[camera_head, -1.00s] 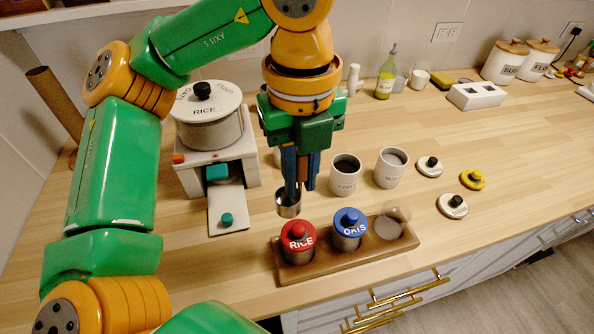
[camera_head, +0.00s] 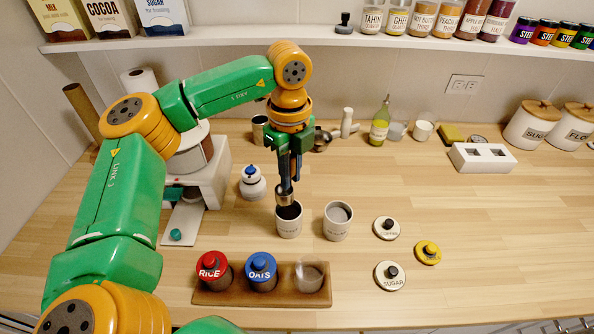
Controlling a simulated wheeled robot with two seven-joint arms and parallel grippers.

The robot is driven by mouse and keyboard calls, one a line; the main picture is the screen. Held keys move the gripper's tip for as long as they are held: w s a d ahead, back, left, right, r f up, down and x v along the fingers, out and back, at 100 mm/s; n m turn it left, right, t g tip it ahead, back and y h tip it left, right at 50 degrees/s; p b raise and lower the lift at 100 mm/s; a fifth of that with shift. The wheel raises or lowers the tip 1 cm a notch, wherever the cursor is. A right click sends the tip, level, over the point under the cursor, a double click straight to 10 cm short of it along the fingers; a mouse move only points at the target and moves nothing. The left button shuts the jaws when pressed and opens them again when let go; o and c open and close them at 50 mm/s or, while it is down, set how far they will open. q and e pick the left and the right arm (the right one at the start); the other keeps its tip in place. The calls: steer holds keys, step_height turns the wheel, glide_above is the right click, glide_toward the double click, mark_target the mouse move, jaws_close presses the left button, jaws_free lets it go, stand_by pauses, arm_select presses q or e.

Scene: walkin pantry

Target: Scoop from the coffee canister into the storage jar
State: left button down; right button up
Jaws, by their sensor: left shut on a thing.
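My left gripper (camera_head: 286,178) points down, shut on the handle of a small metal scoop (camera_head: 284,199). The scoop's cup is at the mouth of the left white canister (camera_head: 289,228), which is open with dark contents, likely the coffee. I cannot tell how deep the cup sits or whether it holds anything. The open clear storage jar (camera_head: 311,278) stands at the right end of the wooden tray (camera_head: 285,298), in front of the canisters. The coffee lid (camera_head: 386,228) lies on the counter to the right. My right gripper is out of view.
The red-lidded rice jar (camera_head: 213,270) and blue-lidded oats jar (camera_head: 261,270) share the tray. A sugar lid (camera_head: 390,276) and yellow lid (camera_head: 428,253) lie right; a dispenser (camera_head: 208,180) stands left.

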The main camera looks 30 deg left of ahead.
arm_select(q)
steer(key=shift+f+b, duration=0.35)
steer(key=shift+f, duration=0.3)
steer(key=f+b, duration=0.1)
steer(key=f, duration=0.1)
steer(key=f+b, duration=0.1)
steer(key=b, duration=0.1)
steer(key=f+b, duration=0.1)
steer(key=f, duration=0.1)
steer(key=shift+w+d+f+b, duration=0.2)
steer(key=shift+d+f+b, duration=0.05)
steer(key=shift+f+b, duration=0.05)
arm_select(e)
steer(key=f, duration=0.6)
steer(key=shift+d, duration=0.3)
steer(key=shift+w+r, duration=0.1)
arm_select(q)
steer(key=shift+f, duration=0.15)
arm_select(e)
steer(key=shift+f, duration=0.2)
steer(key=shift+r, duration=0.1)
arm_select(q)
step_height(320, 180, up, 7)
steer(key=p, duration=0.5)
steer(key=shift+f, duration=0.3)
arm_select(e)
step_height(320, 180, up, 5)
